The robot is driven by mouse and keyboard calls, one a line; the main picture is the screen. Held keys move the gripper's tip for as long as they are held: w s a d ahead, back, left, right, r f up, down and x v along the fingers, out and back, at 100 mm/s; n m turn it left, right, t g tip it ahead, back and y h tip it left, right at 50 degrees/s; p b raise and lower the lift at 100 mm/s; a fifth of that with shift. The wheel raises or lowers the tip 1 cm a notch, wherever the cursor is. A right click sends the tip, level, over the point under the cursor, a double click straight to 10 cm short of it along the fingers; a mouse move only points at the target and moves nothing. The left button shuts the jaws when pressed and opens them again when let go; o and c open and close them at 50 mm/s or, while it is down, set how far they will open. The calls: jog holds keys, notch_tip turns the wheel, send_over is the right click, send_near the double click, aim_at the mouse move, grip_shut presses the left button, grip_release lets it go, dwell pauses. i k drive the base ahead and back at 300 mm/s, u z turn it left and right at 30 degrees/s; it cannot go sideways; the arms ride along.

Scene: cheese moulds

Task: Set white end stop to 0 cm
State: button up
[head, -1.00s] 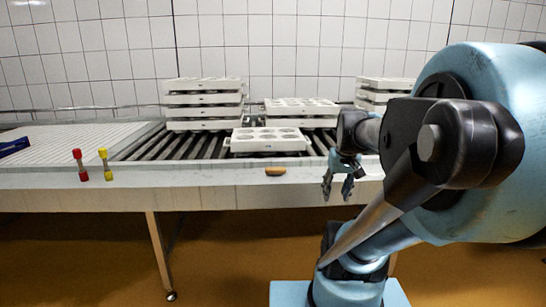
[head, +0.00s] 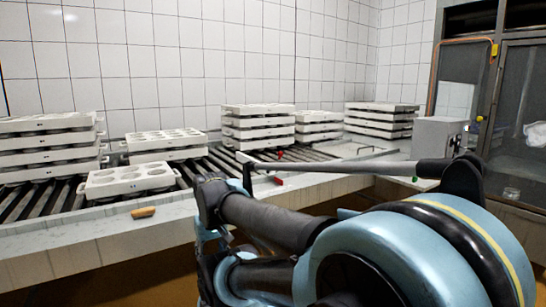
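I cannot pick out a white end stop for certain in the head view. A small red piece (head: 278,181) sits at the front edge of the conveyor table, just beyond my arm, and another small red piece (head: 280,154) shows farther back near the rollers. My arm fills the lower right and crosses in front of the table. The end of my arm is at the lower middle, in front of the table. My gripper's fingers cannot be made out there, so I cannot tell whether they are open or shut.
White moulds stand in stacks on the roller conveyor (head: 36,204), with one single mould (head: 129,180) near the front. A tan brush-like piece (head: 143,212) lies on the table ledge (head: 60,256). A grey box (head: 437,136) stands at the right, before a glazed door (head: 520,130).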

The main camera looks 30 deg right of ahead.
aim_at(253, 162)
jog(key=z, duration=0.8)
jog(key=k, duration=1.25)
jog(key=u, duration=0.45)
jog(key=i, duration=1.6)
jog(key=z, duration=0.7)
